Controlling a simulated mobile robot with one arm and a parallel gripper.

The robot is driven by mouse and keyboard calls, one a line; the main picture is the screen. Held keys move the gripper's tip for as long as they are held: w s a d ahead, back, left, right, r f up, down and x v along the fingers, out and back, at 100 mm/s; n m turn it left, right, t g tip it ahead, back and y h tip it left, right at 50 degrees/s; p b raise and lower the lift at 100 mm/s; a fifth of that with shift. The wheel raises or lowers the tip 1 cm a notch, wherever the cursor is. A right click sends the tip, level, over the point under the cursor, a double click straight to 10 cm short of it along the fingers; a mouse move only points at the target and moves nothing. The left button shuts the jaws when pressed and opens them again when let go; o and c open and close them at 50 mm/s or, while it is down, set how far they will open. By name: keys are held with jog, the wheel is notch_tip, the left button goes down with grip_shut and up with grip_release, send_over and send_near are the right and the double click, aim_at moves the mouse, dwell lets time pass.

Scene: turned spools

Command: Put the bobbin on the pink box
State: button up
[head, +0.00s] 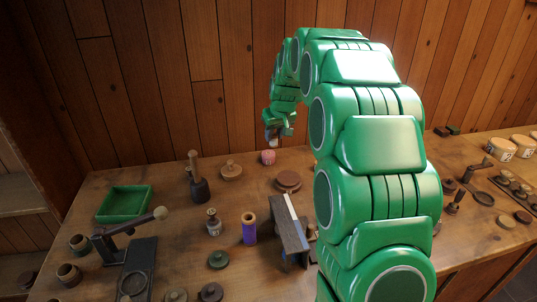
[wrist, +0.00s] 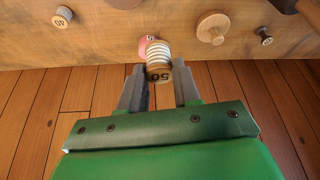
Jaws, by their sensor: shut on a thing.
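The bobbin (wrist: 158,62) has pale thread and a wooden end marked 50. It sits between the fingertips of my gripper (wrist: 160,88) in the wrist view, and the fingers are shut on it. The pink box (head: 268,157) is a small round one at the back of the table in the head view. My gripper (head: 278,132) is just above it there. In the wrist view the pink box (wrist: 144,41) shows behind the bobbin, which partly hides it. I cannot tell whether the two touch.
A round wooden lid with a knob (head: 231,171) and a stacked brown disc (head: 288,181) stand close to the pink box. A purple spool (head: 249,228), a green tray (head: 125,204) and a dark bench-like stand (head: 289,229) are nearer. The plank wall (head: 200,80) rises close behind.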

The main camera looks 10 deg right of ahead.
jog(key=shift+w+d+f, duration=0.1)
jog(key=shift+w+d, duration=0.2)
jog(key=shift+w, duration=0.1)
jog(key=w+f, duration=0.2)
jog(key=w, duration=0.2)
jog(key=w+f, duration=0.3)
jog(key=w, duration=0.1)
jog(key=w+f, duration=0.3)
jog(key=w, duration=0.1)
jog(key=shift+w+d+f, duration=0.1)
jog(key=shift+d+f, duration=0.05)
jog(key=shift+d, duration=0.2)
jog(key=shift+w+f, duration=0.55)
jog(key=shift+f, duration=0.05)
jog(key=shift+w+f, duration=0.15)
jog(key=shift+f, duration=1.5)
jog(key=shift+f, duration=0.1)
jog(key=o, duration=1)
